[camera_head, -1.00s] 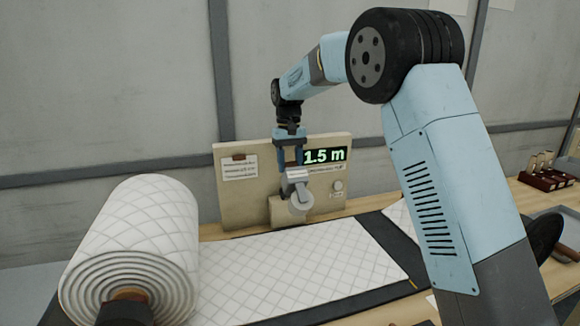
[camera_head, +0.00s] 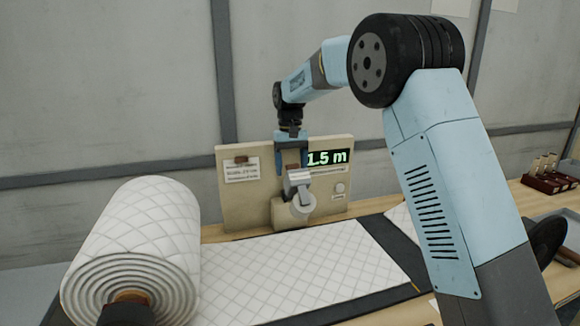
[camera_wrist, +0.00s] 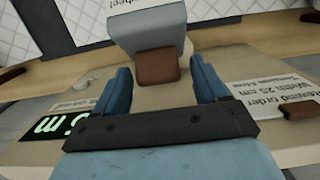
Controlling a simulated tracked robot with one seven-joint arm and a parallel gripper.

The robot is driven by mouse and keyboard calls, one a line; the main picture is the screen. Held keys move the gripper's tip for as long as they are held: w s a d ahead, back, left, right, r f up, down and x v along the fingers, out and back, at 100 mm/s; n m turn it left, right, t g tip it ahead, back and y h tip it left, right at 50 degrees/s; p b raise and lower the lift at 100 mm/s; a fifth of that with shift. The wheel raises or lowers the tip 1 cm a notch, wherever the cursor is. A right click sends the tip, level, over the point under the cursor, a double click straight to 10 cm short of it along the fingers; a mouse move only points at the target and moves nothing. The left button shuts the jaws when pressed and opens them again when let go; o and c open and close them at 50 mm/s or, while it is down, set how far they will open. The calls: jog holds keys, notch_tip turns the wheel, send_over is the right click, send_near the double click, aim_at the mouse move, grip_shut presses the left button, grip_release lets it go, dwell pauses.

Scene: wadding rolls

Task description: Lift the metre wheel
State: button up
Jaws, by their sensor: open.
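The metre wheel is a pale round wheel (camera_head: 302,204) under a light grey block-shaped holder (camera_head: 298,178), in front of the beige panel (camera_head: 235,205). My gripper (camera_head: 291,168) points down just above the holder, open. In the wrist view, my gripper's two blue fingers (camera_wrist: 163,78) stand apart, with a brown pad (camera_wrist: 157,67) between and just beyond their tips. The grey holder (camera_wrist: 147,32) lies past the pad, with partly cut-off lettering on top. I cannot tell whether the fingers touch anything. The wheel itself is hidden in the wrist view.
The panel carries a lit display (camera_head: 326,158) reading 1.5 m and a paper label (camera_head: 241,172). A big quilted wadding roll (camera_head: 140,235) stands at left, its sheet (camera_head: 310,265) spread across the table. A wooden rack (camera_head: 548,178) sits at far right.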

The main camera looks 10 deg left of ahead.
notch_tip(320, 180, up, 14)
jog(key=w, duration=0.1)
jog(key=shift+w+a+f, duration=0.2)
jog(key=shift+w+a, duration=0.05)
jog(key=shift+a, duration=0.05)
dwell(0.4)
jog(key=s+d+r+m+t+y, duration=0.1)
jog(key=s+d+r+t, duration=0.15)
jog(key=s+d, duration=0.75)
jog(key=s+d+r+m+t, duration=0.15)
jog(key=s+d+r, duration=0.35)
jog(key=d, duration=0.9)
jog(key=s+d+f+t, duration=0.1)
jog(key=s+d+f, duration=0.3)
jog(key=s, duration=0.4)
jog(key=s+d+f+m+t, duration=0.1)
jog(key=s+d+f, duration=0.3)
jog(key=s, duration=0.4)
jog(key=s+d+f+m, duration=0.1)
jog(key=s+d+f, duration=0.3)
jog(key=s, duration=0.4)
jog(key=shift+f+t, duration=0.4)
jog(key=shift+f, duration=0.3)
jog(key=shift+m, duration=0.25)
